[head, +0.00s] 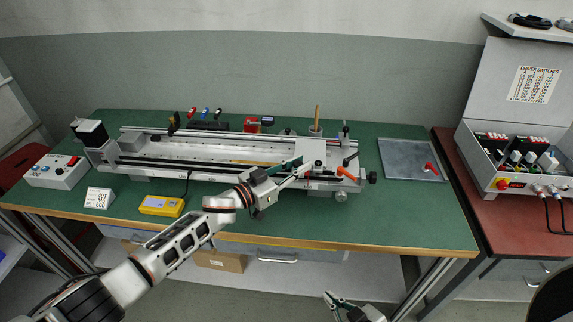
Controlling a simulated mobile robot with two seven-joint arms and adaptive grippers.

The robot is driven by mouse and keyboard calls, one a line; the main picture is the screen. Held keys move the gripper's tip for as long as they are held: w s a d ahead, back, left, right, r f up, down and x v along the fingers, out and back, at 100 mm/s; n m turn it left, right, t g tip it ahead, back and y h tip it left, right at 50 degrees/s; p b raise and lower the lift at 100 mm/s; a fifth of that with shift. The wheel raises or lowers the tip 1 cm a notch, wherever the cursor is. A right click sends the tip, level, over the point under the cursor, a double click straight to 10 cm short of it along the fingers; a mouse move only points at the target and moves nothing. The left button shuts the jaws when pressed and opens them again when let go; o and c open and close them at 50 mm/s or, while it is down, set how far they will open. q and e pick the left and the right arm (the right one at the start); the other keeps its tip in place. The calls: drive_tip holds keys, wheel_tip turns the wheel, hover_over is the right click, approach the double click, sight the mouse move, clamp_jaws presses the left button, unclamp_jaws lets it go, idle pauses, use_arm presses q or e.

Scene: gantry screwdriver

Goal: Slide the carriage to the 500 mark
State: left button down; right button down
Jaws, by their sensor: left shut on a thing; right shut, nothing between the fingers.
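The carriage (312,150) is a pale block on the long silver rail gantry (200,148), towards its right end. An orange-red lever (345,173) sticks out at its front right. My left gripper (304,168) reaches in from the front left and is shut on a part at the carriage's front; its fingers hide which part. My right gripper (345,304) is low in front of the bench, away from the gantry, shut and empty.
A yellow meter (162,206), a white sign card (99,198) and a grey control box (56,171) stand at the left. The green bench top (400,222) is clear at front right.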

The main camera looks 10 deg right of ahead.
use_arm(q)
drive_tip(key=shift+s+d, duration=0.25)
drive_tip(key=c, duration=1.9)
unclamp_jaws()
drive_tip(key=shift+d, duration=0.2)
drive_tip(key=shift+w+a, duration=0.1)
drive_tip(key=shift+a, duration=0.15)
drive_tip(key=shift+s+a, duration=0.2)
drive_tip(key=shift+a, duration=0.3)
drive_tip(key=v, duration=1)
drive_tip(key=shift+s+a, duration=0.25)
drive_tip(key=shift+s, duration=0.05)
